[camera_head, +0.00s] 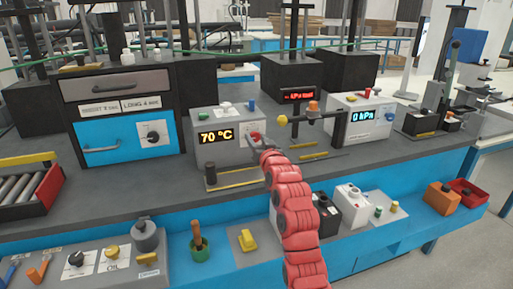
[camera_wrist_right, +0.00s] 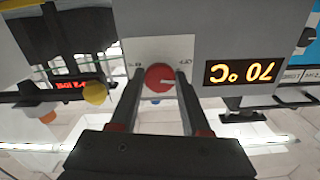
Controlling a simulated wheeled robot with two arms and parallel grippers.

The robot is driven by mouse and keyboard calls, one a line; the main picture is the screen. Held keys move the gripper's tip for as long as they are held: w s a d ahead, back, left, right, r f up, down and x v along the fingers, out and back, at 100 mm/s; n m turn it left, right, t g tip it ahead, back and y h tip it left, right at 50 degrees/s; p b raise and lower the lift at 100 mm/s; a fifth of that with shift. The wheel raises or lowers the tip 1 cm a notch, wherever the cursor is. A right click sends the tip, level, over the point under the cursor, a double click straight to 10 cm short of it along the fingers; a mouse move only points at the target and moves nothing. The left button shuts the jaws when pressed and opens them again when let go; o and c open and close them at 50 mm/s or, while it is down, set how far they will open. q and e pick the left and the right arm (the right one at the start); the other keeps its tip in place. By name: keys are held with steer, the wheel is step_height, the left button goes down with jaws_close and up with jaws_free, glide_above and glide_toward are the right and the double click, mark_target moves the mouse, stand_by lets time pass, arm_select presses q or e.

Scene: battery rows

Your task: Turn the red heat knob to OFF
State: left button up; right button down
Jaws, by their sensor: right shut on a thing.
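The red heat knob (camera_head: 255,137) is on the front of a grey box (camera_head: 208,153) whose display reads 70 °C. In the right wrist view the red knob (camera_wrist_right: 159,77) has a pale pointer line and sits on a white plate with small marks at its sides, too blurred to read surely. My right gripper (camera_head: 259,141) reaches the box front. In the right wrist view its two dark fingers (camera_wrist_right: 157,80) stand on either side of the knob, shut on it. My left gripper is not in view.
A box reading 0 kPa (camera_head: 362,120) stands to the right, with a black stand and yellow ball (camera_head: 282,120) between. A blue-fronted drawer unit (camera_head: 127,143) is at the left.

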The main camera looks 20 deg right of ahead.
steer(key=shift+f+n+b, duration=0.15)
steer(key=shift+n+b, duration=0.35)
steer(key=shift+n, duration=0.3)
steer(key=shift+c, duration=1.9)
jaws_free()
steer(key=s, duration=1.7)
steer(key=shift+s, duration=0.2)
